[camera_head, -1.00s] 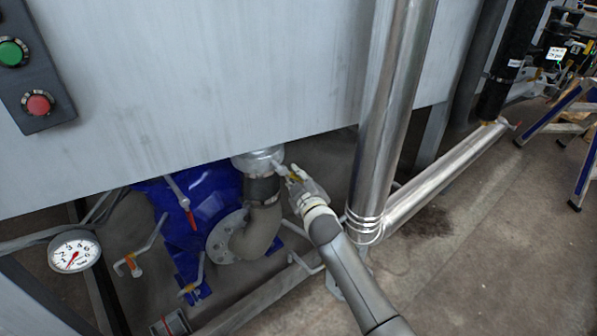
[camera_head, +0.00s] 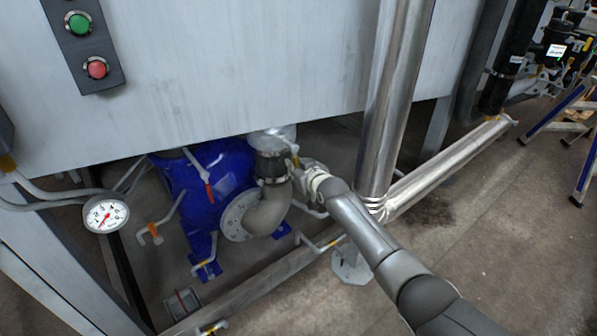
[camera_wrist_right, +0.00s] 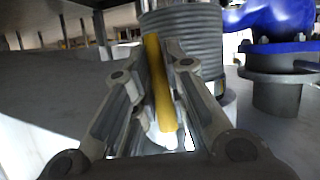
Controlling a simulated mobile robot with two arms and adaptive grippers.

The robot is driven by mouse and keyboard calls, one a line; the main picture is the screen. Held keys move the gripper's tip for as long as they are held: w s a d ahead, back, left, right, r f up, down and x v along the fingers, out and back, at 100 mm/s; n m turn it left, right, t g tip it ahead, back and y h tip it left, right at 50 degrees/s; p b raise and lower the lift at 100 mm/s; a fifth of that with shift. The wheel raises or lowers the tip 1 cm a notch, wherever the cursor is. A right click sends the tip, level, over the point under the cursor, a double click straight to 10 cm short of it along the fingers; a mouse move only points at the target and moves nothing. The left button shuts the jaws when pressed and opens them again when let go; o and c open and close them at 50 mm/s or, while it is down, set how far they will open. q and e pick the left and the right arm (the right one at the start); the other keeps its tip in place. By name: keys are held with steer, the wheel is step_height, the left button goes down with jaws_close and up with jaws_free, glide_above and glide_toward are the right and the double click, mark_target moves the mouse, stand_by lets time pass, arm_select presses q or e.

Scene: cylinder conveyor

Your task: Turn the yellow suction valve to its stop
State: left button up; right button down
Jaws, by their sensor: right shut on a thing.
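The yellow suction valve lever (camera_wrist_right: 160,85) stands upright between the two fingers of my right gripper (camera_wrist_right: 150,50) in the right wrist view. In the head view, a small part of the yellow lever (camera_head: 294,151) shows below the silver fitting. My right gripper (camera_head: 299,164) is shut on the lever there. Its fingertips are small and partly hidden in the head view. The grey elbow pipe (camera_head: 268,208) runs just left of the gripper, bolted by a flange to the blue pump (camera_head: 208,185). My left gripper is not in view.
The grey panel (camera_head: 240,70) hangs above the valve and carries green and red buttons. A pressure gauge (camera_head: 106,214) is at left.

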steer(key=shift+s+a+f+m, duration=0.15)
steer(key=shift+s+m, duration=0.05)
steer(key=shift+m, duration=0.1)
steer(key=shift+a, duration=0.1)
stand_by(0.3)
steer(key=c, duration=1.4)
jaws_free()
steer(key=shift+c, duration=0.2)
steer(key=v, duration=1.2)
steer(key=shift+r, duration=0.2)
steer(key=shift+w, duration=0.15)
